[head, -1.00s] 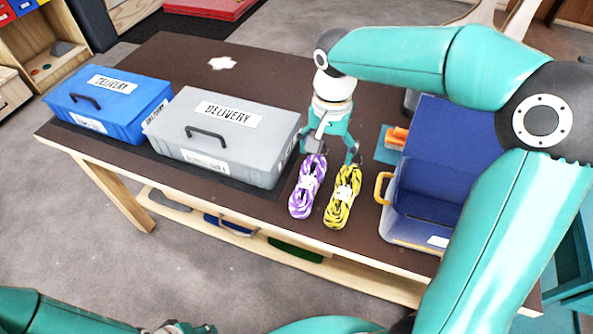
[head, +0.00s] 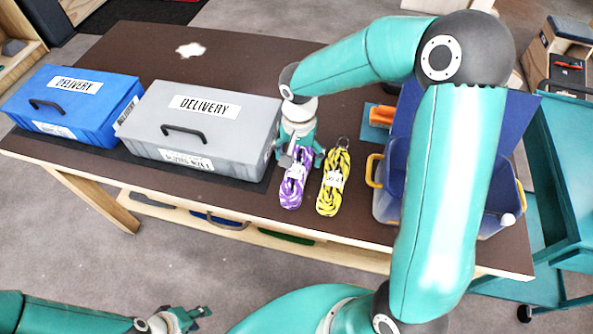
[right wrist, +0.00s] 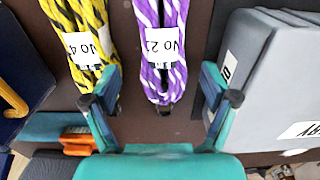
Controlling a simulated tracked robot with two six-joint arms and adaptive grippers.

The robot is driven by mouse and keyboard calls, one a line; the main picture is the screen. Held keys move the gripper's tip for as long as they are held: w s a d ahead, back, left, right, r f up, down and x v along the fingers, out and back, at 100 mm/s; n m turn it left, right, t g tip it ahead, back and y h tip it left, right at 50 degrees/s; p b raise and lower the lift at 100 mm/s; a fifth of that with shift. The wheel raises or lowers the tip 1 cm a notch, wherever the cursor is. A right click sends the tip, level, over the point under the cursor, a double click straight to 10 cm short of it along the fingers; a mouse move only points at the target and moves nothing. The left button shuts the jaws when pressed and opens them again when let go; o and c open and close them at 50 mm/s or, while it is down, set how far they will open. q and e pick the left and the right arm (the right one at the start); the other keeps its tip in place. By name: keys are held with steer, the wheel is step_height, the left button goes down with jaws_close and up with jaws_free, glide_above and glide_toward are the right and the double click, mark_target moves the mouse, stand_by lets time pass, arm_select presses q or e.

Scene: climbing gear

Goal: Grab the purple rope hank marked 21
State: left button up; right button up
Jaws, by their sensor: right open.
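The purple and white rope hank (head: 293,180) lies on the brown table, just right of the grey delivery box. In the right wrist view its white label reads NO 21 on the purple rope hank (right wrist: 163,45). My right gripper (head: 299,154) is low over the hank's far end. In the wrist view the right gripper (right wrist: 160,90) is open, its two fingers on either side of the purple hank, not closed on it. My left gripper (head: 190,318) is low at the bottom of the head view, away from the table; its jaws look apart and empty.
A yellow and black rope hank (head: 332,184) lies close beside the purple one. The grey delivery box (head: 225,145) and blue delivery box (head: 75,105) stand to the left. A blue open bin (head: 387,195) with a yellow handle and an orange brush (head: 382,115) are to the right.

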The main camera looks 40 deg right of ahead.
mark_target(297, 167)
steer(key=shift+w+a+f+p, duration=0.1)
steer(key=shift+f+p, duration=0.2)
steer(key=shift+f, duration=1.1)
steer(key=shift+w+a+f+p, duration=0.1)
steer(key=shift+f+p, duration=0.2)
steer(key=shift+f, duration=1.05)
steer(key=shift+s, duration=0.1)
steer(key=c, duration=1.5)
steer(key=shift+r, duration=0.1)
